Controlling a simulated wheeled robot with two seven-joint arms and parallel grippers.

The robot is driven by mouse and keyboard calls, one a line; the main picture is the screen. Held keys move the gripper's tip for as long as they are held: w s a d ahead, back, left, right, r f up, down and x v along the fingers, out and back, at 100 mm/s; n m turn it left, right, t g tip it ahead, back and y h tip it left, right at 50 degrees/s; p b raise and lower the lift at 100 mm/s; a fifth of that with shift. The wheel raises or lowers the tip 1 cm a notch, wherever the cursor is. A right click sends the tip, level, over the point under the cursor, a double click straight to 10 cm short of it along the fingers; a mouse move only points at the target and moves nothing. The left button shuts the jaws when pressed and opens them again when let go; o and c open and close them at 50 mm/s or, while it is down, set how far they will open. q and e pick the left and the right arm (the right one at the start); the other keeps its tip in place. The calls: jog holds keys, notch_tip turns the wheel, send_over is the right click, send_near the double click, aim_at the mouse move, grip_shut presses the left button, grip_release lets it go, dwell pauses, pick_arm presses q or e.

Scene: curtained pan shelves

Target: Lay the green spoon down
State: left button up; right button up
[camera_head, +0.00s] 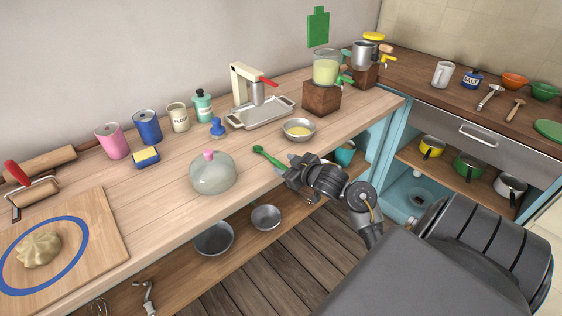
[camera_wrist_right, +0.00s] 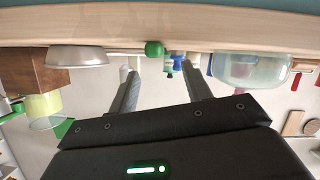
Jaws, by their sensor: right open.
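The green spoon (camera_head: 268,156) lies on the wooden counter near its front edge, between the glass dome with the pink knob and the metal bowl. Its round end points away toward the back left. My right gripper (camera_head: 285,173) is at the counter's front edge, by the near end of the spoon. In the right wrist view, which looks upside down, the two fingers (camera_wrist_right: 160,70) are spread with nothing between them. The spoon's green end (camera_wrist_right: 154,48) shows just beyond the fingertips, apart from them. My left gripper is not in view.
A glass dome (camera_head: 212,174) stands left of the spoon, a metal bowl with yellow contents (camera_head: 298,130) right of it. A metal tray press (camera_head: 262,110) and a juice dispenser (camera_head: 326,68) stand behind. Pans (camera_head: 213,238) sit on the shelf below. Counter around the blue-yellow sponge (camera_head: 146,157) is partly clear.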

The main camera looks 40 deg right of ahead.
jog(key=v, duration=0.7)
jog(key=shift+s+r+p, duration=0.15)
jog(key=shift+s+p, duration=0.15)
dwell(0.4)
